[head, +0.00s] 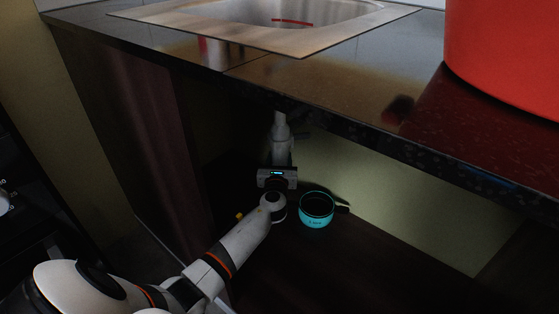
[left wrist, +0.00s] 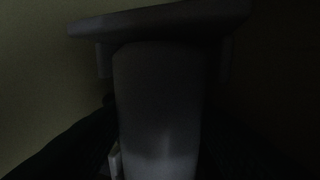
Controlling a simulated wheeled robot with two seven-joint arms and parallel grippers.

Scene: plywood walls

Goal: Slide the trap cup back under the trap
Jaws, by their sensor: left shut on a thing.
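A pale grey drain trap (head: 281,128) hangs below the sink inside the dark cabinet. My left gripper (head: 279,168) reaches in from the lower left and is shut on a pale grey cylinder, which I take for the trap cup (head: 282,154), directly below the upper pipe. In the left wrist view the smooth, upright trap cup (left wrist: 158,110) fills the middle, with a wider flange across its top. The picture is very dark, and I cannot tell whether cup and trap touch. My gripper hides the lower part of the cup in the head view.
The countertop edge (head: 330,125) overhangs above. A large red container (head: 505,60) stands on the counter. The cabinet floor at right is clear.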

